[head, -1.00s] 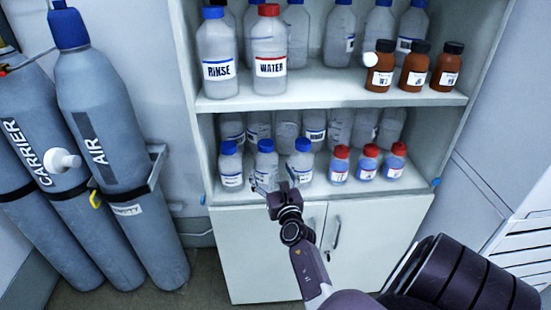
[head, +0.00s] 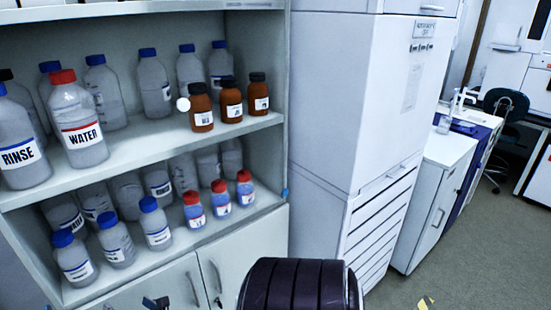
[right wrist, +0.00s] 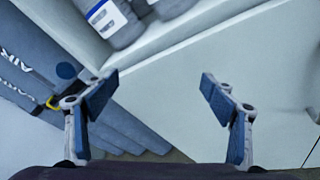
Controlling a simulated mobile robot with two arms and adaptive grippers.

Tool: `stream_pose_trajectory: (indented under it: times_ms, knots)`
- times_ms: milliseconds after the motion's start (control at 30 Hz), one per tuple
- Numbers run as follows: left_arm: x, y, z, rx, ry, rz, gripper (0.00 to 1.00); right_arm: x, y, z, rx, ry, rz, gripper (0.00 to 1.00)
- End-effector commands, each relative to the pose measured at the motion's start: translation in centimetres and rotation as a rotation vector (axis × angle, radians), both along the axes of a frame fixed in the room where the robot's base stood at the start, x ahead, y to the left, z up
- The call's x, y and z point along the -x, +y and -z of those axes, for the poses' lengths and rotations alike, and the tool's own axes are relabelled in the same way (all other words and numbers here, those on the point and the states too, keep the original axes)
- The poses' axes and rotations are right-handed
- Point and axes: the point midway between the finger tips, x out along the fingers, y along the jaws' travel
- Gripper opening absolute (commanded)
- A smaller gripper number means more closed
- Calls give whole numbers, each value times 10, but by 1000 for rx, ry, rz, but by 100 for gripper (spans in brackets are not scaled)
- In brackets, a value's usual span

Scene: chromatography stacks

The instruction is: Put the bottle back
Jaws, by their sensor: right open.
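Three blue-capped bottles stand upright in the front row of the lower shelf in the head view: a left one (head: 75,262), a middle one (head: 117,245) and a right one (head: 155,226). I cannot tell which bottle the task means. My right gripper (head: 155,303) shows only in part at the bottom edge, below the lower shelf. In the right wrist view my right gripper (right wrist: 157,88) is open with nothing between its fingers. A labelled bottle (right wrist: 113,20) stands beyond it on the shelf, apart from the fingers. My left gripper is not in view.
Three red-capped bottles (head: 221,199) stand farther right on the lower shelf. RINSE (head: 18,155) and WATER (head: 82,138) bottles and three brown bottles (head: 231,107) stand above. A tall white cabinet (head: 350,100) is alongside. The floor (head: 450,250) at right looks mostly clear.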

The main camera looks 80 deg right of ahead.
Motion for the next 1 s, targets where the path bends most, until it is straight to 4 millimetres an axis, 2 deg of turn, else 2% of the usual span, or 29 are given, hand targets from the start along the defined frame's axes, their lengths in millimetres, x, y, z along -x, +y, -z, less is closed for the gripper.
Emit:
stream_pose_trajectory:
  times_ms: [33,167,200,267,300,367,400,467,567,600,700,800,900,1000]
  knots:
    - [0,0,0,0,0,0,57,7,15,34,-134,13,9,77]
    - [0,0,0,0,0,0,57,34,54,115,-497,49,85,77]
    - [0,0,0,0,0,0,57,46,65,139,-602,67,120,77]
    - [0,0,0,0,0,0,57,68,82,176,-754,98,187,77]
    - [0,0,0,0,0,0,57,85,93,199,-851,121,239,77]
    - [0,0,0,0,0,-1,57,113,109,234,-988,157,327,77]
    - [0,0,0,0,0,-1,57,135,119,256,-1071,183,395,77]
    - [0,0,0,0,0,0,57,171,133,287,-1188,221,507,77]
    - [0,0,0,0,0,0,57,237,152,333,-1351,277,725,77]
    - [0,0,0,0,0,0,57,266,158,348,-1402,297,819,77]
    - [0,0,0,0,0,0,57,335,170,378,-1496,326,1054,77]
    - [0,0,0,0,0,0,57,392,176,395,-1542,332,1257,77]
    - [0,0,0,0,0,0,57,432,179,403,-1561,325,1399,77]
    - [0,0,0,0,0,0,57,451,179,407,-1567,316,1475,77]
